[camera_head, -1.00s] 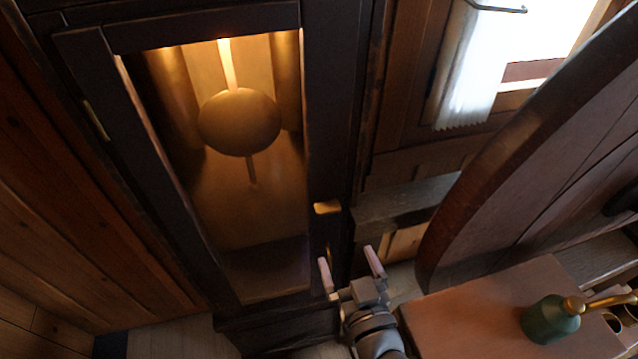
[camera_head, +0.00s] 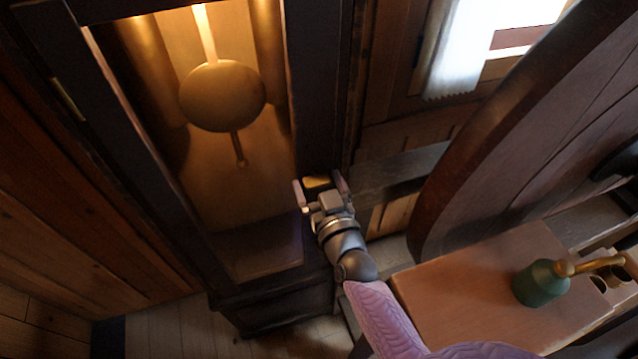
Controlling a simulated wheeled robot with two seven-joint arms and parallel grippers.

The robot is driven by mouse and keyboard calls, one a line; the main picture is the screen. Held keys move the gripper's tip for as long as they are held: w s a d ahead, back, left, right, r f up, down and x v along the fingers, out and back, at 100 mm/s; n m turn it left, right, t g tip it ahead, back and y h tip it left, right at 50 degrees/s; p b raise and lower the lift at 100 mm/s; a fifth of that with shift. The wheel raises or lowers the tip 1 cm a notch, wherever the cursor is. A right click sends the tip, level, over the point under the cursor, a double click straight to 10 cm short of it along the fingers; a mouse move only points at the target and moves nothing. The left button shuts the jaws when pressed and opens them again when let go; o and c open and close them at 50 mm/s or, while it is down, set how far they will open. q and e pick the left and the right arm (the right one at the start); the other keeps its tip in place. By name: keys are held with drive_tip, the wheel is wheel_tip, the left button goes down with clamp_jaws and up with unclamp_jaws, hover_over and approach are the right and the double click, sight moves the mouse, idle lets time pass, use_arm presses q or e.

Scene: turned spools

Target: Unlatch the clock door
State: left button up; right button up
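The clock door is a dark wooden frame (camera_head: 152,181) around a lit case in the left half of the head view. A round brass pendulum (camera_head: 222,96) hangs inside. A small brass latch (camera_head: 317,182) sits on the right side of the door frame. My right gripper (camera_head: 321,186) is open, with its two pale pink fingertips on either side of the latch. I cannot tell whether the fingers touch it. The gripper body hides the area just below the latch. My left gripper is not in view.
A wooden box or bench (camera_head: 455,290) at the lower right carries a green oil can (camera_head: 541,283) with a brass spout. A large curved wooden panel (camera_head: 520,130) stands right of the clock. A white cloth (camera_head: 460,50) hangs at the top right. Bare floor (camera_head: 165,330) shows at the lower left.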

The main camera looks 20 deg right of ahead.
drive_tip(key=c, duration=1)
drive_tip(key=shift+m, duration=0.3)
drive_tip(key=m, duration=0.3)
drive_tip(key=shift+m+p, duration=0.3)
drive_tip(key=shift+p, duration=0.1)
drive_tip(key=m, duration=0.4)
drive_tip(key=shift+m, duration=0.3)
drive_tip(key=m, duration=0.4)
drive_tip(key=shift+m+b, duration=0.4)
drive_tip(key=shift+m, duration=2.1)
